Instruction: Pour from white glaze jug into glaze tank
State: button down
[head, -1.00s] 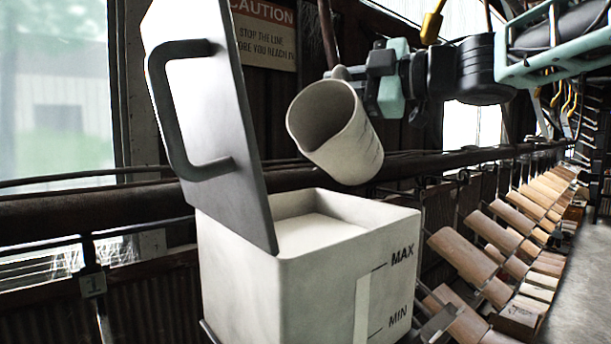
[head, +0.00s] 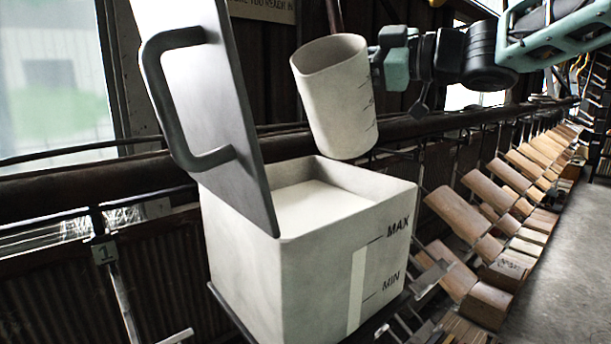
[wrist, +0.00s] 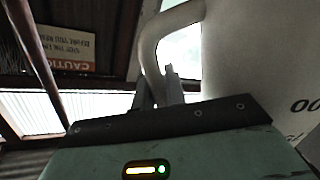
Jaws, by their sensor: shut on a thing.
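The white glaze jug (head: 338,100) is above the back right of the glaze tank (head: 270,255), apart from it and tilted slightly, mouth up and a little to the left. My gripper (head: 378,70) is shut on its handle; in the wrist view the pale handle (wrist: 152,45) shows at the fingers (wrist: 168,92), beside the jug's wall (wrist: 265,60). The tank is a square pale box with MAX and MIN marks. Its grey lid (head: 205,95) with a black handle stands open at the left. White glaze (head: 312,205) lies inside, below the rim. The jug's inside is mostly hidden.
A dark rail (head: 90,205) runs behind the tank. A row of wooden blocks (head: 460,212) on the conveyor recedes to the right. A caution sign (wrist: 68,50) hangs on the wall. The grey floor (head: 560,260) at the right is clear.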

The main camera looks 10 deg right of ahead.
jog(key=f+m, duration=0.4)
jog(key=m, duration=0.1)
jog(key=shift+s+a+f, duration=0.1)
jog(key=shift+s+f, duration=0.05)
jog(key=shift+s, duration=0.05)
jog(key=shift+s+a+f+m, duration=0.1)
jog(key=shift+s+f+m, duration=0.05)
jog(key=shift+f+m, duration=0.25)
jog(key=shift+s+a+f+m, duration=0.1)
jog(key=shift+f+m, duration=0.2)
jog(key=shift+f, duration=0.1)
jog(key=shift+r, duration=0.1)
jog(key=shift+r, duration=1.45)
